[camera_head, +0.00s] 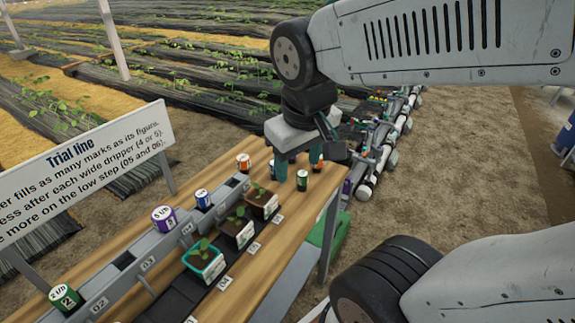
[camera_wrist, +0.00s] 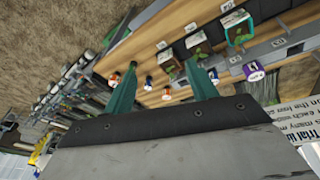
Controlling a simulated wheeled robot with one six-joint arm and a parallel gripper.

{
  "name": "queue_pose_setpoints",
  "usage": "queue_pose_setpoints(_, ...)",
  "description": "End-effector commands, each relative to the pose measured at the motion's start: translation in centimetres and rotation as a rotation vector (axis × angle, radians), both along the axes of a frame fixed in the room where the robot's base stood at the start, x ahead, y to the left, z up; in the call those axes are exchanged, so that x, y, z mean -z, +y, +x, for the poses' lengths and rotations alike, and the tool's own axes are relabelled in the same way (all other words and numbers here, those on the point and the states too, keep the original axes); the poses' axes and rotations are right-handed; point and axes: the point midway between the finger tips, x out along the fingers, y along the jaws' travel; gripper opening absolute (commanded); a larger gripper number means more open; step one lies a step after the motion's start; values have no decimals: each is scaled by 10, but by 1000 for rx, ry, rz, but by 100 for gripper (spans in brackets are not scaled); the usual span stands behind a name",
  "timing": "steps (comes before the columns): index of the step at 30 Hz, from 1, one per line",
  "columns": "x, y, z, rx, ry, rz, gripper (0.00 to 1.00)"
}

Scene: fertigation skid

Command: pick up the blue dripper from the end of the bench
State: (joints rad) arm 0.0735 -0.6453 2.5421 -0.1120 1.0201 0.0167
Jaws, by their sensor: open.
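My gripper (camera_head: 298,168) is open and empty above the far end of the wooden bench, fingers pointing down. The blue dripper (camera_wrist: 149,82), a small cup with a pale top, shows between my fingers (camera_wrist: 162,64) in the wrist view. In the head view the blue dripper (camera_head: 271,170) is mostly hidden behind my left finger. The fingers look apart from it; their height above it is hard to tell. Another blue dripper (camera_head: 203,199) sits further along, at the grey rail.
Orange drippers (camera_head: 243,163) (camera_head: 317,168) and a green one (camera_head: 302,181) stand close around my gripper. A purple dripper (camera_head: 163,219), potted seedlings (camera_head: 204,262) and the grey rail (camera_head: 138,272) line the bench. The sign (camera_head: 85,180) stands left. Pipework (camera_head: 375,165) lies beyond the bench.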

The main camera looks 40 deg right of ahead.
Motion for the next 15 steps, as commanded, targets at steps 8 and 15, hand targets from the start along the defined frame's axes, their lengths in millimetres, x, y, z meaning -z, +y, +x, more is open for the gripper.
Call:
queue_pose_setpoints(8,42,-112,137,-23,-266,-230,57)
queue_pose_setpoints(15,105,-176,215,-196,-499,-227,57)
